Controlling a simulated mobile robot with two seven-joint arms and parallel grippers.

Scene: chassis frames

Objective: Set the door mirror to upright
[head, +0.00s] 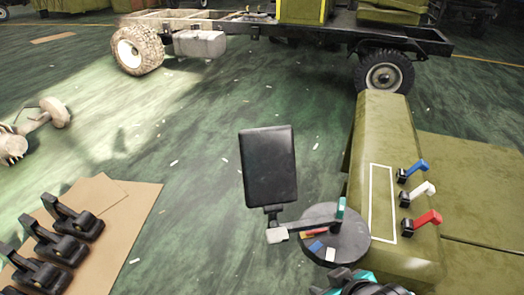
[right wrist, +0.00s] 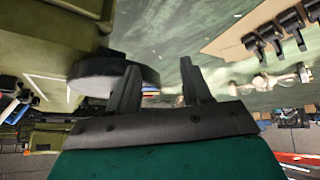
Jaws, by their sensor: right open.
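The door mirror (head: 269,165) is a black rectangular panel at the middle of the head view. It stands on a short stem above a pale block (head: 277,235) and leans slightly left in the picture. A thin arm joins the block to a dark round disc (head: 348,243), which has orange, blue, white and teal marks. My right gripper (head: 342,284) is at the bottom edge, just below the disc, partly cut off. In the right wrist view its two dark fingers (right wrist: 157,88) are apart with nothing between them. The disc (right wrist: 100,75) shows there beside the left finger. My left gripper is not in view.
An olive body panel (head: 380,125) with blue, white and red levers (head: 418,195) stands right of the disc. A brown sheet (head: 125,215) with several black clamp-like parts (head: 75,218) lies at left. A truck chassis (head: 270,25) stands behind. The floor left of the mirror is clear.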

